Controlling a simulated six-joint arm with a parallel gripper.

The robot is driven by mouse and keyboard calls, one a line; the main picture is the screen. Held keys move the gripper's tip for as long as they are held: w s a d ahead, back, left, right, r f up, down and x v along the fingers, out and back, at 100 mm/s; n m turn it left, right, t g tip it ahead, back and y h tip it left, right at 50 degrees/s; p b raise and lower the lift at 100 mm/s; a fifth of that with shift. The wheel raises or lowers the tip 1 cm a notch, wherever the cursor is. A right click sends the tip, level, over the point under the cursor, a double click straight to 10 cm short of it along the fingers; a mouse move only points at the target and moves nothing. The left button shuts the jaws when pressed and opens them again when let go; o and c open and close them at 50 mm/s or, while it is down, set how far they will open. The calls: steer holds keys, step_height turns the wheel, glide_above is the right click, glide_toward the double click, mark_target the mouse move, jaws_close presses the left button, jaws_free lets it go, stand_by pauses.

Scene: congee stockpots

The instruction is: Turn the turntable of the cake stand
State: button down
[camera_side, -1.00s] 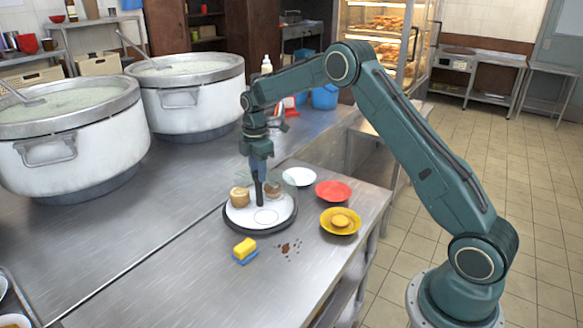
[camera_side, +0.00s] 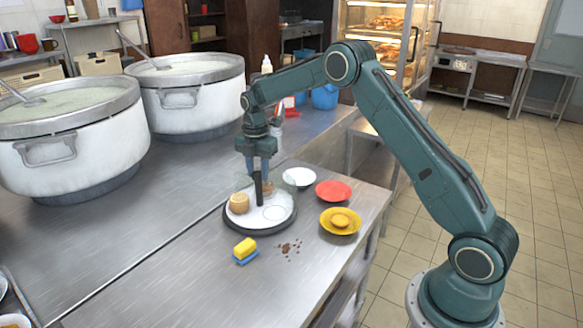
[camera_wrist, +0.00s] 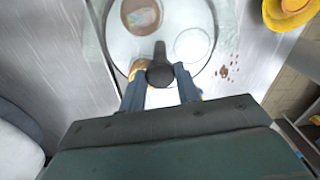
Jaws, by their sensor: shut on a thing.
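The cake stand's round white turntable (camera_side: 250,220) with a dark rim lies on the steel counter. A dark upright post (camera_side: 259,190) rises from it; its rounded top shows in the wrist view (camera_wrist: 160,70). My gripper (camera_side: 259,174) is over the turntable, its blue fingers shut on this post; the exact contact is hard to see. A brown round item (camera_wrist: 140,14) and an empty ring outline (camera_wrist: 191,46) also show there. A clear pane-like part stands behind the post.
A white bowl (camera_side: 299,177), a red plate (camera_side: 333,191) and a yellow plate (camera_side: 340,225) with a bun stand close at the right. A yellow-and-blue sponge (camera_side: 245,251) and brown crumbs (camera_side: 289,248) lie in front. Large stockpots (camera_side: 190,95) stand at the back left.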

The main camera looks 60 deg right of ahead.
steer(key=shift+r+n, duration=0.1)
steer(key=shift+n, duration=0.5)
steer(key=c, duration=1)
jaws_free()
step_height(320, 180, up, 14)
steer(key=shift+f, duration=0.1)
